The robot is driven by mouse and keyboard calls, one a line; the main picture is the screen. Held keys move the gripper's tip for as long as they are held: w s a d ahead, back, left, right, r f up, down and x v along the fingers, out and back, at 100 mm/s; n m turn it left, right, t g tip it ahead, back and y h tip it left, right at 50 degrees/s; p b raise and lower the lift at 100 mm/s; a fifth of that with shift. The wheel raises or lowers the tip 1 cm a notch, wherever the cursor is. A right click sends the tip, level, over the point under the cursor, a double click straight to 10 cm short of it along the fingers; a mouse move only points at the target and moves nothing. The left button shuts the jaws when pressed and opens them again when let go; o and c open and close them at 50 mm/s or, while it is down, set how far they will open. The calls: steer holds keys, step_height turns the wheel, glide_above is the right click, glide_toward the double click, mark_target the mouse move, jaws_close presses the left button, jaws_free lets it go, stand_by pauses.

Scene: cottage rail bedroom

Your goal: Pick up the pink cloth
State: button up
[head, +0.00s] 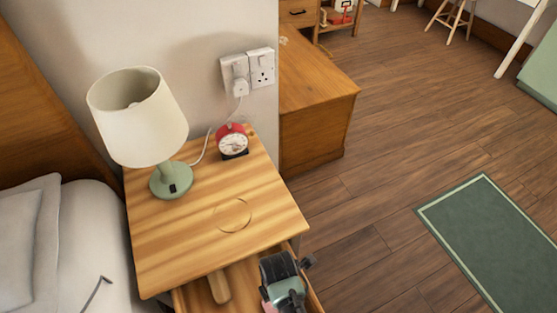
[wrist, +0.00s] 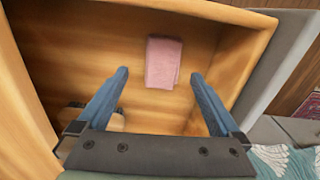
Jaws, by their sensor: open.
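The pink cloth (wrist: 163,63) lies folded flat on the floor of an open wooden drawer in the wrist view. My gripper (wrist: 158,75) is open, its two blue-grey fingers spread apart, and the cloth shows between and beyond the fingertips. Nothing is between the fingers; I cannot tell the exact height above the cloth. In the head view my gripper (head: 285,290) is over the open drawer (head: 190,295) of the nightstand, and a small bit of pink shows beside it at the bottom edge. Most of the drawer's inside is hidden there.
The nightstand (head: 190,240) bears a green-based lamp (head: 140,120) and a red alarm clock (head: 232,141). Its top overhangs the drawer. A bed (head: 85,240) stands at left, and a wooden cabinet (head: 315,125) behind. The floor at right is clear, with a green rug (head: 500,240).

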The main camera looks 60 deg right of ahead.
steer(key=f, duration=0.2)
steer(key=f+b, duration=0.1)
steer(key=f, duration=0.1)
steer(key=shift+s+a+f, duration=0.15)
steer(key=shift+s+f, duration=0.05)
steer(key=shift+f, duration=0.15)
steer(key=c, duration=1.4)
step_height(320, 180, up, 10)
steer(key=p, duration=0.3)
